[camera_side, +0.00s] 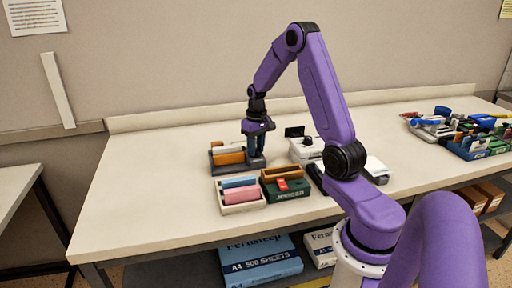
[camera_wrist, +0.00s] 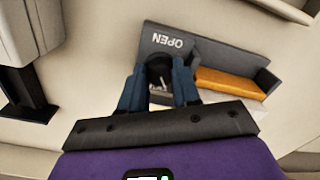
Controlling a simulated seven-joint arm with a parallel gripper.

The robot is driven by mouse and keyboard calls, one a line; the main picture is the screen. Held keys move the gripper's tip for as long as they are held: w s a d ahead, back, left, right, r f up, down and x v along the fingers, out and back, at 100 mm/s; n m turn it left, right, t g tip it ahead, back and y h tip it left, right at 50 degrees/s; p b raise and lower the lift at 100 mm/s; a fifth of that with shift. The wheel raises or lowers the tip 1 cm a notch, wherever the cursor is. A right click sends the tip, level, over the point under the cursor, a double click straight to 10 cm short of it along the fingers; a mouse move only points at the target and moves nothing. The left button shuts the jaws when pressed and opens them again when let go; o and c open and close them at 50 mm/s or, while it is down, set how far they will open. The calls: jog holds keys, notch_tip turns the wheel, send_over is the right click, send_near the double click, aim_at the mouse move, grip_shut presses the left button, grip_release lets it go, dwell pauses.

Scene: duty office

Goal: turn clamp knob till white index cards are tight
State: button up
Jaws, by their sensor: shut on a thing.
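A dark grey clamp (camera_side: 253,165) stands on the table; in the wrist view its body (camera_wrist: 152,36) bears the word OPEN. My gripper (camera_wrist: 160,80) points down over the clamp's right end in the side view (camera_side: 257,143). Its blue fingers are shut on a round black knob (camera_wrist: 159,65), one on each side. The fingers hide part of the knob, and its threads cannot be seen.
A pale tray (camera_side: 243,208) with blue and pink cards stands in front of the clamp. A green box (camera_side: 290,193) with a red item is beside it. A white box (camera_side: 305,151) stands right of the clamp. Crowded bins (camera_side: 470,150) fill the far right. The table's left side is clear.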

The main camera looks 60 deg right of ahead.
jog(key=shift+m, duration=0.6)
jog(key=o, duration=0.8)
jog(key=shift+r, duration=0.1)
jog(key=shift+c, duration=0.2)
